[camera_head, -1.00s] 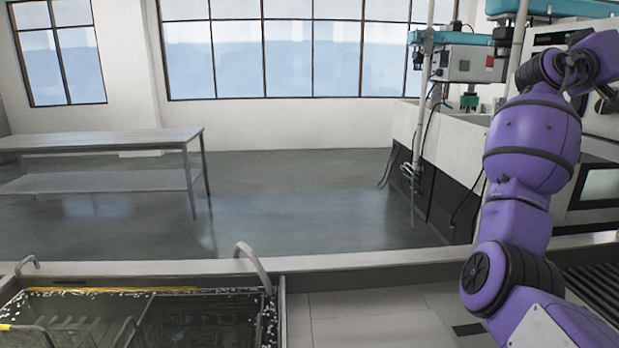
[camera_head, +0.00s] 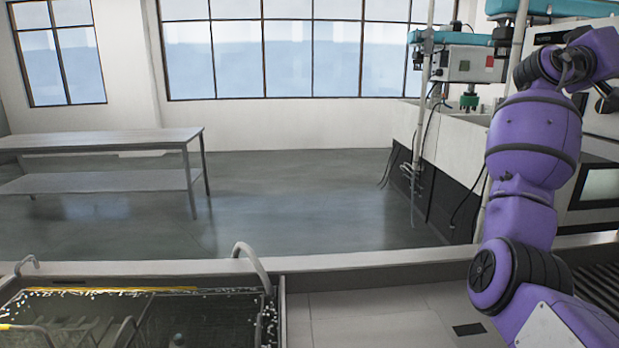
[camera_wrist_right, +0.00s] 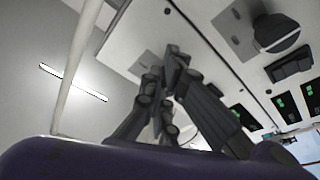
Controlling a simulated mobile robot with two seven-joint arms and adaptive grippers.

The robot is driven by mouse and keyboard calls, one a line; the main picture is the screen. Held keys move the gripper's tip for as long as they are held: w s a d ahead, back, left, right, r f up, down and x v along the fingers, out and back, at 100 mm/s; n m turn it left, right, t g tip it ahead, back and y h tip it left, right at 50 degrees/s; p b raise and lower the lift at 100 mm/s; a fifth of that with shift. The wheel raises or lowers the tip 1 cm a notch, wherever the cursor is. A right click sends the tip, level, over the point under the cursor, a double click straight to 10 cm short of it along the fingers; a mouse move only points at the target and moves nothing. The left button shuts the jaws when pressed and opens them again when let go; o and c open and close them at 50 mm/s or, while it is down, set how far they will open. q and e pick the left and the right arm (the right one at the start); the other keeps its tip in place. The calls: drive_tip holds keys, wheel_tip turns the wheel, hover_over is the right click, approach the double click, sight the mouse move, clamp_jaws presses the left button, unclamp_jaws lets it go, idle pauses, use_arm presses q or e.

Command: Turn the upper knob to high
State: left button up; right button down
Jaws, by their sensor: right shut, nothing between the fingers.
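A white control panel (camera_wrist_right: 205,35) shows tilted in the right wrist view. A round dark knob (camera_wrist_right: 277,33) with a raised grip sits on a grey plate at its upper right, and a second dark knob or block (camera_wrist_right: 290,65) is just below it in the picture. I cannot tell which is the upper knob. My right gripper (camera_wrist_right: 176,58) is shut and empty, in front of the panel to the left of both knobs and apart from them in the picture. In the head view my purple right arm covers much of the panel. My left gripper is not in view.
Small displays with green marks (camera_wrist_right: 287,107) line the panel. In the head view, a tank with wire baskets (camera_head: 150,293) is at the lower left, a metal table (camera_head: 100,140) stands behind, and a grey box with red and green buttons (camera_head: 470,64) hangs near the machine.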

drive_tip(key=shift+w+f, duration=0.4)
drive_tip(key=shift+w, duration=0.25)
drive_tip(key=a, duration=0.6)
drive_tip(key=shift+s+f, duration=0.35)
drive_tip(key=shift+f, duration=0.1)
